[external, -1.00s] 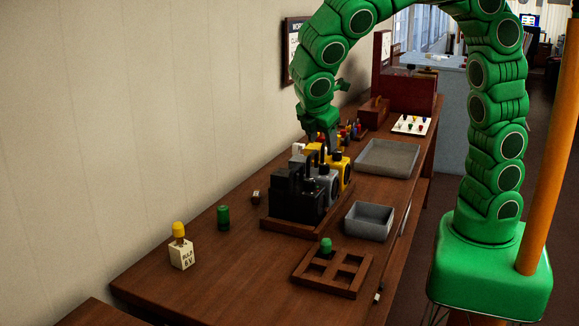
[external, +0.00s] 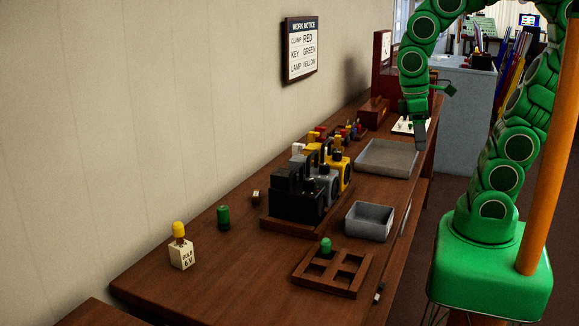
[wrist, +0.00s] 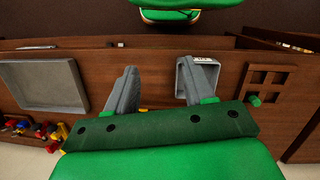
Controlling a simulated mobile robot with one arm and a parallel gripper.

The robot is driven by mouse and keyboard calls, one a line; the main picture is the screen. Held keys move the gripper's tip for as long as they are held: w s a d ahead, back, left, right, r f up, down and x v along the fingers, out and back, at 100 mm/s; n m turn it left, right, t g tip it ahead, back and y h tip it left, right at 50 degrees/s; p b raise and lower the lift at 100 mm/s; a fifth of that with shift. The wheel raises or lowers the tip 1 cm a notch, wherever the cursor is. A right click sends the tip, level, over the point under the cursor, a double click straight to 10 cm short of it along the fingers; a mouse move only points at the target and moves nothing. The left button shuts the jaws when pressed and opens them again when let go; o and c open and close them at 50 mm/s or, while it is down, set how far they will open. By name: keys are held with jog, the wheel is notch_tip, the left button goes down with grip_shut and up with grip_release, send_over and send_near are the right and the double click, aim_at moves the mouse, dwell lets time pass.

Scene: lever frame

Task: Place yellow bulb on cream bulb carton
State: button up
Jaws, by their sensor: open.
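The yellow bulb (external: 179,229) stands upright on top of the cream bulb carton (external: 181,255), at the left front of the bench in the external view. The carton has dark lettering on its front. My gripper (external: 420,141) is far from both, above the far right side of the bench near the large grey tray. In the wrist view my gripper (wrist: 161,85) has its two fingers spread with nothing between them. The bulb and carton are not visible in the wrist view.
A grey bin (external: 370,222), a wooden compartment tray (external: 332,285) with a green piece, and a green cylinder (external: 223,217) are nearer. The large grey tray (external: 387,158) is empty. Bench wood around the carton is clear.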

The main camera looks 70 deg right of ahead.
jog(key=shift+s+f+m+y, duration=0.15)
jog(key=shift+s+m+y, duration=0.25)
jog(key=shift+s+m, duration=0.85)
jog(key=shift+s+n, duration=0.25)
